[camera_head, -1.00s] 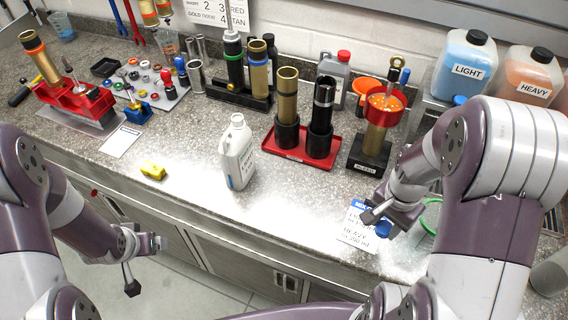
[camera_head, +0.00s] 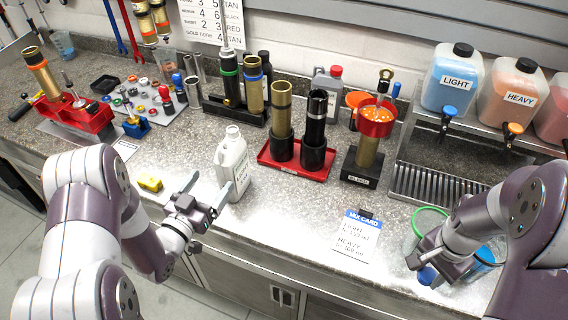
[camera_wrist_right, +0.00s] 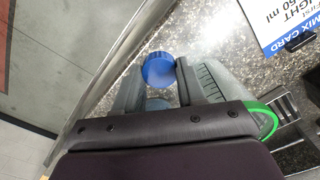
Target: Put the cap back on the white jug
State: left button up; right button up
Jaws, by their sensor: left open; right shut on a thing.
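The white jug (camera_head: 232,168) stands upright on the counter in the head view, its neck open with no cap on it. My left gripper (camera_head: 208,189) is open at the jug's lower front, its fingers pointing toward the jug; I cannot tell whether they touch it. My right gripper (camera_head: 425,262) is shut on the blue cap (camera_head: 427,275) near the counter's front right edge. In the right wrist view the blue cap (camera_wrist_right: 158,68) shows at the fingertips, over the counter edge.
A green-rimmed container (camera_head: 431,211) stands partly hidden behind my right gripper. A mix card (camera_head: 355,236) lies on the counter between the jug and that gripper. A red tray (camera_head: 296,167) with two tubes stands right of the jug. A yellow piece (camera_head: 149,183) lies left.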

aim_at(222, 165)
jog(key=shift+r, duration=0.25)
pick_arm(q)
jog(key=p+x, duration=0.2)
jog(key=x, duration=0.5)
jog(key=shift+f, duration=0.1)
pick_arm(e)
jog(key=shift+r, duration=0.75)
pick_arm(q)
jog(key=shift+s+a, duration=0.1)
pick_arm(e)
jog(key=shift+r, duration=0.15)
pick_arm(q)
jog(key=x, duration=0.1)
jog(key=p+x, duration=0.1)
jog(key=x, duration=0.1)
jog(key=p+x, duration=0.1)
jog(key=x, duration=0.1)
jog(key=shift+a, duration=0.25)
pick_arm(e)
jog(key=shift+r, duration=0.95)
pick_arm(q)
jog(key=shift+w+f, duration=0.1)
jog(key=shift+w, duration=0.15)
pick_arm(e)
jog(key=shift+w, duration=0.1)
